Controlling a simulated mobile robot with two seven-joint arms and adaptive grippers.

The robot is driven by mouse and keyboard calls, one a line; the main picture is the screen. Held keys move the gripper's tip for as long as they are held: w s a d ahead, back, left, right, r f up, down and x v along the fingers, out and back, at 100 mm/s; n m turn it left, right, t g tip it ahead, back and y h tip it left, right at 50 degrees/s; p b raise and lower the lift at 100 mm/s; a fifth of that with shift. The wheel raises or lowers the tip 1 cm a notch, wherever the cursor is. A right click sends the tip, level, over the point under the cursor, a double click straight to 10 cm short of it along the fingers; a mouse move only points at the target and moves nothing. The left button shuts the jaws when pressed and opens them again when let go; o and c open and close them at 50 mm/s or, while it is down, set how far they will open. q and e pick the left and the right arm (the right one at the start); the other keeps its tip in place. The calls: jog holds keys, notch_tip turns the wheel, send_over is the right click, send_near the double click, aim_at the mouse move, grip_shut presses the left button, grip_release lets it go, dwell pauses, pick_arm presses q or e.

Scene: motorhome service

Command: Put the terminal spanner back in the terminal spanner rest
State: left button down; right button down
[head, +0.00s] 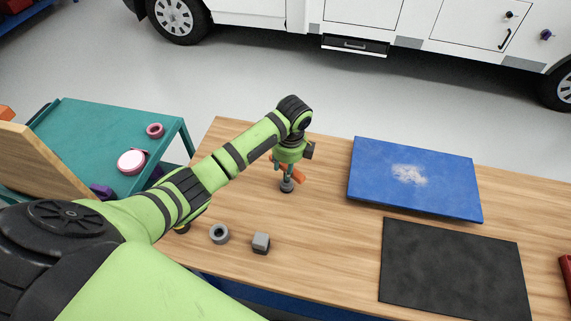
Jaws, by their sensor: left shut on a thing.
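My left gripper (284,168) points down over the wooden workbench, left of the blue board. It is shut on an orange piece (298,174), which looks like the terminal spanner; the gripper hides much of it. A small dark grey stand-like part (287,186) is directly below the gripper at the bench top. I cannot tell whether it is the terminal spanner rest, or whether the orange piece touches it. My right gripper is not in view.
On the workbench (330,240) are a grey ring (219,233), a grey block (261,242), a blue board (415,200) with a pale patch and a black mat (440,290). A teal cart (90,125) stands left. A white motorhome (270,12) is behind.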

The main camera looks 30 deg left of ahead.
pick_arm(q)
jog(key=shift+f, duration=0.4)
jog(key=c, duration=0.8)
grip_release()
jog(key=r, duration=0.4)
jog(key=d+r, duration=0.1)
jog(key=r, duration=0.7)
jog(key=shift+s+d, duration=0.15)
jog(key=shift+s, duration=0.1)
jog(key=shift+f, duration=0.1)
